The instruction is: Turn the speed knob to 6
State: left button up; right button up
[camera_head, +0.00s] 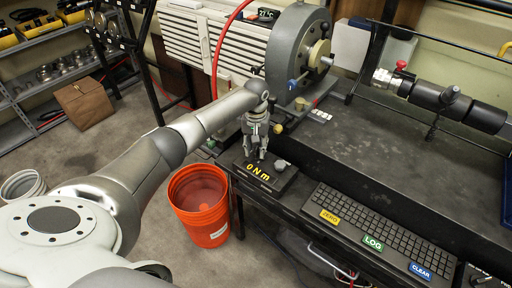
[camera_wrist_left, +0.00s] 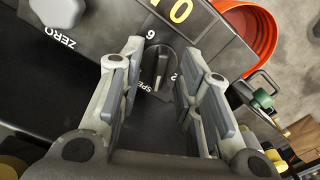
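The speed knob (camera_wrist_left: 158,68) is a dark round knob with a raised ridge, on a black control box. In the left wrist view a "6" is printed above it, part of a "2" at its right, and "SPE…" below, partly hidden. The ridge runs roughly up and down in that view; I cannot tell which end marks the setting. My left gripper (camera_wrist_left: 161,58) is open, with one finger on each side of the knob and gaps visible. In the head view my left gripper (camera_head: 255,155) points down over the box (camera_head: 285,183) and hides the knob. My right gripper is not in view.
A grey zero knob (camera_wrist_left: 58,10) sits beside the speed knob. The box's display (camera_head: 258,172) reads "0 Nm". A keyboard (camera_head: 375,225) with ZERO, LOG and CLEAR keys lies right of it. An orange bucket (camera_head: 201,210) stands on the floor. A grey motor housing (camera_head: 298,50) rises behind.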

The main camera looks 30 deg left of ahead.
pick_arm(q)
jog(key=shift+s+f, duration=0.1)
jog(key=shift+f, duration=0.15)
grip_shut()
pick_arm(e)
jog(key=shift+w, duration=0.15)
